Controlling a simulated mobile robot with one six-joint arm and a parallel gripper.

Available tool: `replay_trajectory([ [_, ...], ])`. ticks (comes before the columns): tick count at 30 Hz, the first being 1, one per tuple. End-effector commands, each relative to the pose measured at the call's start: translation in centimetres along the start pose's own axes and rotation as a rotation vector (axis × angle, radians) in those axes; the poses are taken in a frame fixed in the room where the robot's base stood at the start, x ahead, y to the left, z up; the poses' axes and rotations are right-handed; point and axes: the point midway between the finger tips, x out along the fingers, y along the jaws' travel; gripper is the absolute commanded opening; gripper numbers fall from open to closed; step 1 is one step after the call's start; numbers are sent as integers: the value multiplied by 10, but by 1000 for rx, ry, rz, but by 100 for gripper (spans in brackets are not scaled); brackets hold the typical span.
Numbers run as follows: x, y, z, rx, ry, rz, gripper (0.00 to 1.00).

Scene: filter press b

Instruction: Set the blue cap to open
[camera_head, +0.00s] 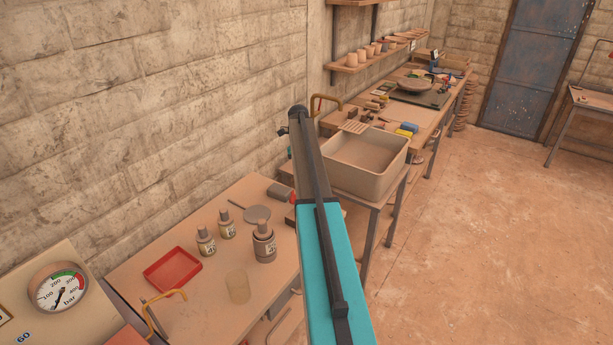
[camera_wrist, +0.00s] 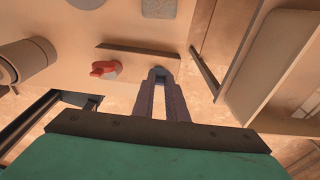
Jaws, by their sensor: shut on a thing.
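My gripper (camera_wrist: 158,73) shows in the wrist view with its two dark fingers converging at the tips. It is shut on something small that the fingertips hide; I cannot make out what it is. I cannot pick out the blue cap in either view. A red knob (camera_wrist: 105,69) sits just left of the fingertips, apart from them, in front of a dark strip (camera_wrist: 125,51) on the tan surface. In the head view my teal and black arm reaches away past the near table, and the fingertips are not visible there.
A large tan basin (camera_head: 365,180) stands beyond, right of my arm. A pressure gauge (camera_head: 60,286) is at lower left. The floor (camera_head: 490,240) on the right is clear.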

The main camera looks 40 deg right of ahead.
Motion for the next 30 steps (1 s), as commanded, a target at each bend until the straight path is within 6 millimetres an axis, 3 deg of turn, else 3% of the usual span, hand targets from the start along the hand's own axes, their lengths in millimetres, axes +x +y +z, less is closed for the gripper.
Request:
replay_trajectory([
  [1, 3, 1, -1, 0, 4, 5, 0],
  [2, 3, 1, -1, 0, 4, 5, 16],
  [5, 3, 1, -1, 0, 4, 5, 31],
  [20, -8, 1, -1, -1, 1, 2, 31],
  [30, -50, 2, -2, -3, 0, 1, 31],
])
